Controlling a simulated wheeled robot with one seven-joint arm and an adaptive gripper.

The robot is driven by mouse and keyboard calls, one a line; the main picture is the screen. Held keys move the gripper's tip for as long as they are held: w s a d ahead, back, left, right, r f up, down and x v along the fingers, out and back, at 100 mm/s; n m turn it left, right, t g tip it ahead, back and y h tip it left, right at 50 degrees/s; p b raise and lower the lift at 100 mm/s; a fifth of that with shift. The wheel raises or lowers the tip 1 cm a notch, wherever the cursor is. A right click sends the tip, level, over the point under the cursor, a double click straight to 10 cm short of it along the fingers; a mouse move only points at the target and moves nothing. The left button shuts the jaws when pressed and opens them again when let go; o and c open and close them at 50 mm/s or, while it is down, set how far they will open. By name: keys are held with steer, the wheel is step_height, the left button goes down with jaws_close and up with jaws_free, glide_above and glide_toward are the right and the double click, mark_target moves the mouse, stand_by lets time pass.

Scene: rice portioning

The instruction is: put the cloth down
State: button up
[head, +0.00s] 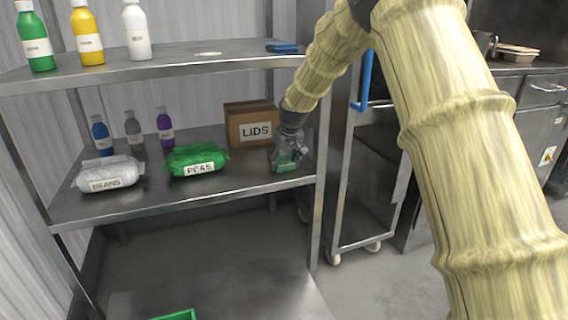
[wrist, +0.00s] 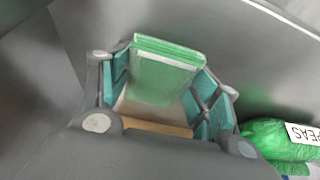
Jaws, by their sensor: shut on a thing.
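The cloth (head: 286,164) is a small green folded piece, held at the right end of the middle shelf (head: 185,200). My gripper (head: 287,158) is shut on it and points down, just right of the LIDS box. In the wrist view the cloth (wrist: 165,72) sits between the two teal-padded fingers, its folded layers showing at the top edge. It is at or very close to the shelf surface; I cannot tell whether it touches. The fingers hide part of the cloth in the head view.
The cardboard LIDS box (head: 252,125) stands close left of my gripper. A green PEAS bag (head: 197,158) and white BEANS bag (head: 108,175) lie farther left, with small bottles (head: 133,128) behind. The upper shelf (head: 180,62) holds larger bottles (head: 87,36) and a blue item (head: 283,48).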

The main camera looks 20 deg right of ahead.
steer(key=o, duration=0.9)
steer(key=p+v, duration=0.4)
steer(key=v, duration=0.8)
steer(key=shift+r, duration=0.1)
